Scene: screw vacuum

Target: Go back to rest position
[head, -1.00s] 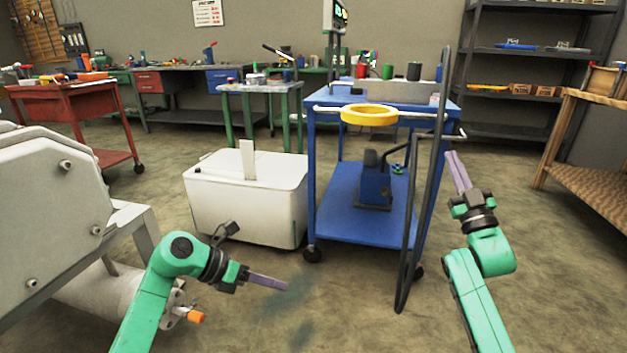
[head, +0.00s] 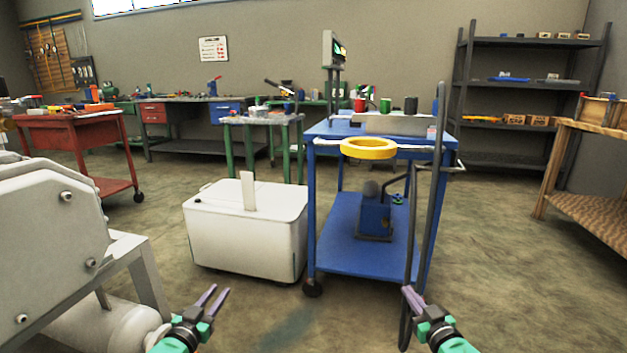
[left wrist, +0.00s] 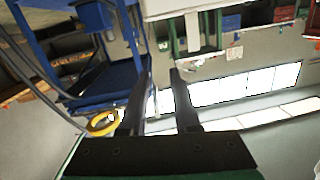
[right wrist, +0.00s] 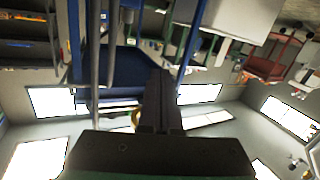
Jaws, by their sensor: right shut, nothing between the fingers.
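My left gripper (head: 214,300) is low in the head view, in front of the white box, with its two purple fingers apart. Its fingers also stand apart and empty in the left wrist view (left wrist: 160,90). My right gripper (head: 412,298) is low in the head view, in front of the blue cart, with its fingers together. In the right wrist view (right wrist: 160,90) the fingers are together with nothing between them. In the head view its fingertips overlap the foot of the dark upright bar; I cannot tell whether they touch.
A blue cart (head: 335,260) with a yellow ring (head: 368,149) and a dark bent bar (head: 432,215) stands ahead. A white box (head: 240,245) is left of it. A grey machine (head: 50,240) stands close on the left.

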